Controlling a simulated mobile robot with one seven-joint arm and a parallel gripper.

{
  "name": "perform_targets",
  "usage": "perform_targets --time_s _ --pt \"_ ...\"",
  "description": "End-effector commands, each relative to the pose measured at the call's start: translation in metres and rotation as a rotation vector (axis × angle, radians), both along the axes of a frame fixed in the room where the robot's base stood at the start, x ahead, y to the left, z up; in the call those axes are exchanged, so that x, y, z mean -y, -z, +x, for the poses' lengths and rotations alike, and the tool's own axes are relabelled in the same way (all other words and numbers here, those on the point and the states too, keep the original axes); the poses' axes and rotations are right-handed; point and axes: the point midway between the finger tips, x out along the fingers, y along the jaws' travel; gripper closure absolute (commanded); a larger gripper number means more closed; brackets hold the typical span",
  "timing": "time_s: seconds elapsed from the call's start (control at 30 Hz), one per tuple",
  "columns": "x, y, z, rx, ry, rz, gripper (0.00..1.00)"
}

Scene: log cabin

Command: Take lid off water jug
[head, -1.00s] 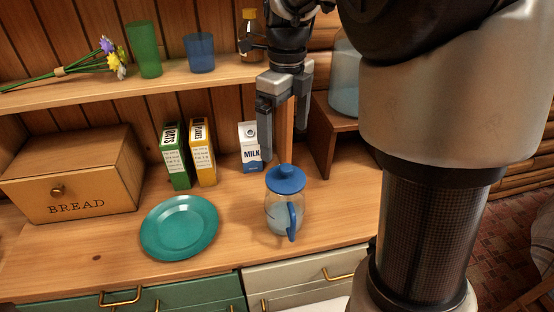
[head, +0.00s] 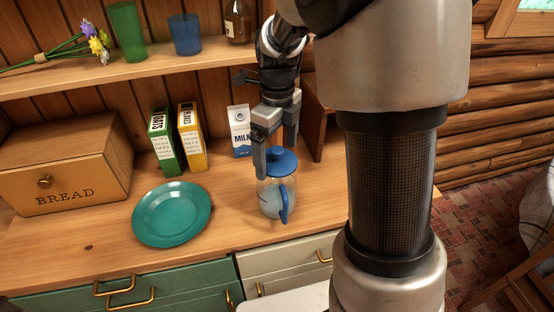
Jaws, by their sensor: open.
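The water jug (head: 270,200) stands upright on the wooden counter, clear-sided with a blue handle on its front right. Its blue lid (head: 282,161) with a round knob is seated on top. My gripper (head: 275,155) points down over the jug and is open. One finger is at the lid's left side and the other is behind its right side. I cannot tell whether either finger touches the lid.
A milk carton (head: 239,131) stands close behind the jug. A teal plate (head: 172,214) lies to the left, with oats (head: 162,143) and flakes (head: 191,138) boxes behind it. A bread box (head: 62,168) is far left. A shelf (head: 150,66) runs above.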

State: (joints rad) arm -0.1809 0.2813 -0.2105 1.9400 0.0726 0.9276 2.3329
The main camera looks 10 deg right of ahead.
Motion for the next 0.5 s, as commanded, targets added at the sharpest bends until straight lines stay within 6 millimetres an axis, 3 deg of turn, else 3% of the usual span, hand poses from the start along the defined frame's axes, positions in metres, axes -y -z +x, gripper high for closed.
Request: perform_targets --time_s 0.1,0.4,0.5 --pt "-0.0001 -0.0004 0.0001 0.0 0.0 0.0 0.06" --pt "-0.0001 -0.0002 -0.0001 0.0 -0.001 0.0 0.57" --pt "0.0 0.0007 -0.0005 -0.002 -0.001 -0.001 0.69"
